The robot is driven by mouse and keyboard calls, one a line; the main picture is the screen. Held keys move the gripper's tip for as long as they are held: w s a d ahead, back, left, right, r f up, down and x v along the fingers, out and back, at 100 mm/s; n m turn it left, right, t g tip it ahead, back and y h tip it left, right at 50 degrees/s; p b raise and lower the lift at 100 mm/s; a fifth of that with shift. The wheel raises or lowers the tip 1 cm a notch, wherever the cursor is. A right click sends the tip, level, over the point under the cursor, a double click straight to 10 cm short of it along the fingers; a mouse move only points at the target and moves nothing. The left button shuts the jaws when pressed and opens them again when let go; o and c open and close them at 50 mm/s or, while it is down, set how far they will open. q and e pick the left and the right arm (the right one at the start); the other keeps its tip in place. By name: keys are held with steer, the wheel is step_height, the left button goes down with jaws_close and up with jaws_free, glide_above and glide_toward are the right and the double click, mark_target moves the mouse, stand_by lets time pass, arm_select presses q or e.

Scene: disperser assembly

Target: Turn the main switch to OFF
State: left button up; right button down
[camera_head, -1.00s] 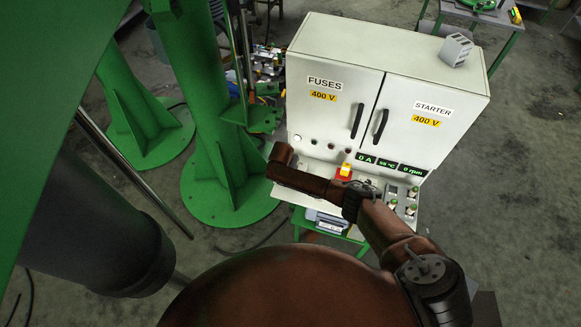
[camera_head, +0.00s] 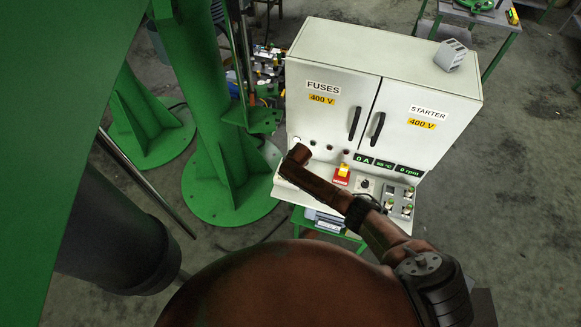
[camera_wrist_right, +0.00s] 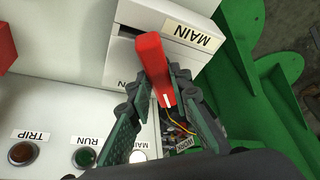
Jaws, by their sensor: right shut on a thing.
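The main switch's red handle (camera_wrist_right: 153,68) shows in the right wrist view, beside a white label reading MAIN (camera_wrist_right: 192,35). A small white mark is on its lower end. My right gripper (camera_wrist_right: 158,92) is shut on the red handle, with a dark green finger on each side. In the head view, the end of my right arm reaches the left part of the sloped control panel, where the arm hides the gripper and the switch. My left gripper is in neither view.
The white cabinet (camera_head: 435,95) rises behind the panel. A red and yellow control (camera_head: 342,172) sits right of my wrist. The right wrist view shows a TRIP lamp (camera_wrist_right: 22,153) and a RUN lamp (camera_wrist_right: 84,157). A green column (camera_head: 190,100) stands close on the left.

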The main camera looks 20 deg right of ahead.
steer(key=n+y, duration=0.1)
steer(key=n, duration=0.2)
steer(key=shift+w+d, duration=0.1)
steer(key=shift+n+y+b, duration=0.3)
steer(key=shift+n+b, duration=0.45)
steer(key=shift+n, duration=0.05)
steer(key=n+g+b, duration=0.1)
steer(key=n+b, duration=0.1)
steer(key=shift+w+d+f+n+y, duration=0.1)
steer(key=shift+n+y, duration=0.2)
steer(key=shift+y, duration=0.1)
steer(key=shift+n+g+y+b, duration=0.5)
steer(key=shift+n+b, duration=1.15)
steer(key=shift+n, duration=0.05)
steer(key=c, duration=1.8)
jaws_free()
steer(key=shift+o, duration=0.2)
steer(key=shift+r, duration=0.2)
